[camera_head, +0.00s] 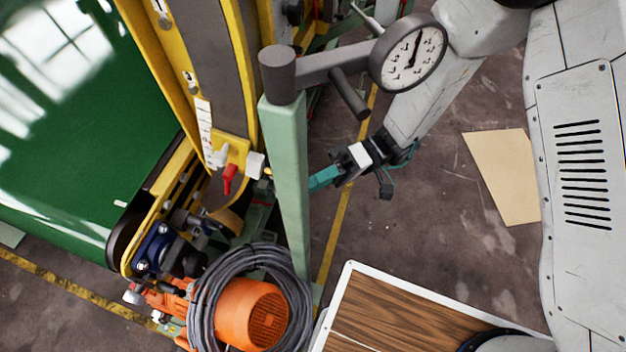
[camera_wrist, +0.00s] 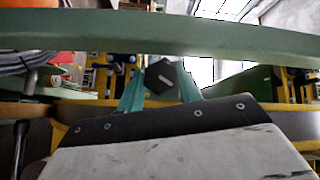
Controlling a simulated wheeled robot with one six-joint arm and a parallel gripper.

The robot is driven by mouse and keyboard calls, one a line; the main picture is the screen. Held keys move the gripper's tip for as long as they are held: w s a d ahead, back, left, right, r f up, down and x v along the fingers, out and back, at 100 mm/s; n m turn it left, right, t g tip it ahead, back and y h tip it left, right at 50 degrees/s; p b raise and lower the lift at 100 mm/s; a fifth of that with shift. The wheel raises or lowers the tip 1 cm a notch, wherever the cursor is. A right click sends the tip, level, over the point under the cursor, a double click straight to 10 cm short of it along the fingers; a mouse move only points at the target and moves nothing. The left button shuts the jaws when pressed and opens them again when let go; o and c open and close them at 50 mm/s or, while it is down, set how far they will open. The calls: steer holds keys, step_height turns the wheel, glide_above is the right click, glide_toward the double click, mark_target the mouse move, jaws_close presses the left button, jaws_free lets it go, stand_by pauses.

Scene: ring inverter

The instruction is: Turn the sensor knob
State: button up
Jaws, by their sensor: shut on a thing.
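The sensor knob (camera_wrist: 160,76) is a dark, angular block in the wrist view. It sits between the two teal fingers of my gripper (camera_wrist: 160,88), which are shut on it. In the head view my gripper (camera_head: 322,179) reaches leftward behind the pale green post. The post hides its fingertips and the knob there. A small white block (camera_head: 255,165) shows just left of the post, at about the height of the fingers.
The green post (camera_head: 287,190) carries a dial gauge (camera_head: 413,58) on a grey arm above my gripper. A red lever (camera_head: 230,178) is mounted on the yellow conveyor frame. An orange motor (camera_head: 252,312) with coiled cable stands below. Open floor lies right of the post.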

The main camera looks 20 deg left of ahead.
steer(key=m+g+y, duration=0.1)
steer(key=m+g, duration=0.1)
steer(key=g, duration=0.1)
steer(key=shift+f, duration=0.2)
steer(key=o, duration=1)
steer(key=v, duration=0.7)
steer(key=shift+w+d+f, duration=0.15)
steer(key=shift+w+f, duration=0.05)
steer(key=shift+w, duration=0.15)
steer(key=shift+m, duration=0.3)
